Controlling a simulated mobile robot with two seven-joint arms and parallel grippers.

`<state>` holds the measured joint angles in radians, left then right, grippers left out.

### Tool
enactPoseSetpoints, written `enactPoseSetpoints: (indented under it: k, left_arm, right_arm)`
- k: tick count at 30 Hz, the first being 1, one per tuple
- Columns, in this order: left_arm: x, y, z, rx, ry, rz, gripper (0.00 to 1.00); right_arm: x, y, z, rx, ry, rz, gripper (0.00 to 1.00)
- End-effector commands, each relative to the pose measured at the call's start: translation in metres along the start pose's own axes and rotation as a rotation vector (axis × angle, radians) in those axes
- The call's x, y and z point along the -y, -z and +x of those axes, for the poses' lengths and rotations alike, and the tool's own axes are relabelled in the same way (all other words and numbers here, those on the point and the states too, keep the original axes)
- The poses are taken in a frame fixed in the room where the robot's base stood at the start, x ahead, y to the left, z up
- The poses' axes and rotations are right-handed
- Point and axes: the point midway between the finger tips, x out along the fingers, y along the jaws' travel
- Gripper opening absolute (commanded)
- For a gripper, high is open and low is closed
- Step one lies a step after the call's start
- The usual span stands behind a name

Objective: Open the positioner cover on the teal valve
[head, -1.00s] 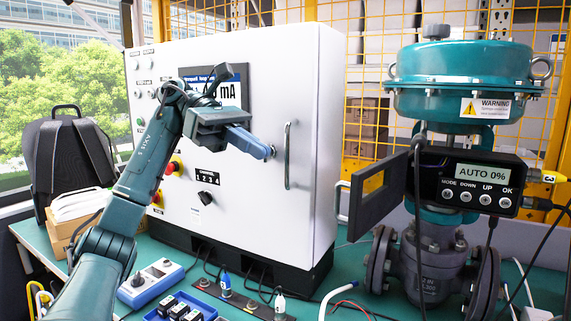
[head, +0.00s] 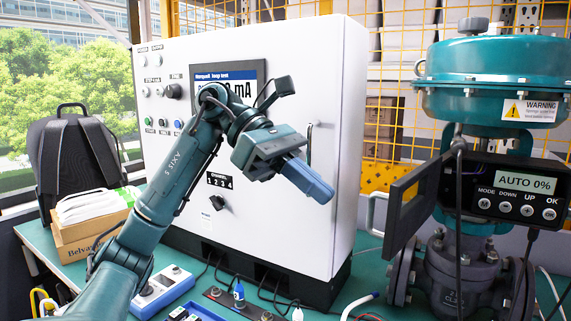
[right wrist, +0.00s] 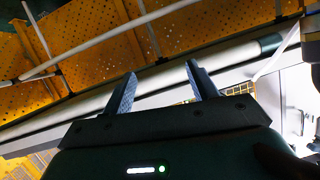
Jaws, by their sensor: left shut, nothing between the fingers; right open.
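The teal valve (head: 492,80) stands at the right in the head view, with a round teal top and a grey body. Its black positioner (head: 515,190) shows "AUTO 0%" and a row of buttons. The positioner cover (head: 405,203), a dark panel with a window, stands swung open to the left of the display. My left gripper (head: 318,193) is shut and empty, in front of the white cabinet and left of the cover, apart from it. My right gripper (right wrist: 160,92) is open and empty in the right wrist view; it is not in the head view.
The white cabinet (head: 345,130) with its door handle stands behind my left arm. A backpack (head: 82,160) and a cardboard box (head: 85,238) are at the left. Cables and a blue-white device (head: 160,290) lie on the teal table. A yellow mesh fence is behind.

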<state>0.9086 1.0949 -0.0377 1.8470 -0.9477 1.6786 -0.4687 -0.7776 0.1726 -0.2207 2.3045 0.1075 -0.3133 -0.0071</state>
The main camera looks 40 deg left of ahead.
Motion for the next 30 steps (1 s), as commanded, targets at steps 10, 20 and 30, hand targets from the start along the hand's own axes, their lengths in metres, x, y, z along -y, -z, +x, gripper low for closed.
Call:
enactPoseSetpoints:
  k: [10,20,30]
  left_arm:
    - [0.000,-0.019,0.037,0.001,0.002,0.000,0.00]
    - [0.000,-0.020,0.039,0.000,0.000,-0.001,0.00]
    - [0.015,-0.035,0.061,-0.002,-0.094,-0.053,0.00]
  right_arm:
    - [0.002,-0.001,0.001,0.025,0.006,0.006,0.58]
    - [0.003,0.000,0.006,0.021,0.010,0.004,0.58]
    - [0.004,0.004,0.003,0.009,0.009,0.004,0.58]
